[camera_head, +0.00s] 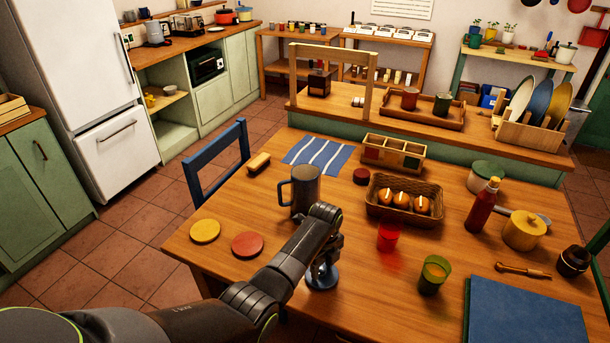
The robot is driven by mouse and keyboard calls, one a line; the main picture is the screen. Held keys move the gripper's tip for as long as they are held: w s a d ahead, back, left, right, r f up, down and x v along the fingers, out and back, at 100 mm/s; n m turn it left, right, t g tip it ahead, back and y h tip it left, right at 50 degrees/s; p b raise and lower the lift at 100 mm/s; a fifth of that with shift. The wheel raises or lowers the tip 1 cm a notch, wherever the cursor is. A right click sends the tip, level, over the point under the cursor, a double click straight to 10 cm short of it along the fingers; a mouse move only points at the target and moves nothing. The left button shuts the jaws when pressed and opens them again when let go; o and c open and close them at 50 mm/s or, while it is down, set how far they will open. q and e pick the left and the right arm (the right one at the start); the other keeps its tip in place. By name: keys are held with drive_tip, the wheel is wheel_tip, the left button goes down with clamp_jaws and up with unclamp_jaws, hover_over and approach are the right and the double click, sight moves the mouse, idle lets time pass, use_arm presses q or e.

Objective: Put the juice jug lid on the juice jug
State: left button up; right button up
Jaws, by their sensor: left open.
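A grey-blue jug (305,187) with a handle on its left stands upright on the wooden table (350,317), left of the middle; its top looks uncovered. A round blue piece (321,281), which looks like the juice jug lid, lies on the table near the front, below the jug in the picture. My left gripper (319,267) is open right over this lid, its fingers low around the lid's top. The wrist hides part of the lid and the contact between them. My right gripper is out of view.
Yellow (205,231) and red (247,245) discs lie left of my left arm. A red cup (388,237) and a green cup (433,275) stand to the right. A basket (378,207) with orange items and a striped cloth (319,155) lie behind.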

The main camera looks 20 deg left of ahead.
use_arm(q)
drive_tip(key=shift+p, duration=0.3)
idle(0.5)
clamp_jaws()
drive_tip(key=shift+r, duration=0.15)
drive_tip(key=shift+r+p, duration=3.4)
drive_tip(key=shift+p, duration=0.55)
drive_tip(key=shift+f, duration=0.1)
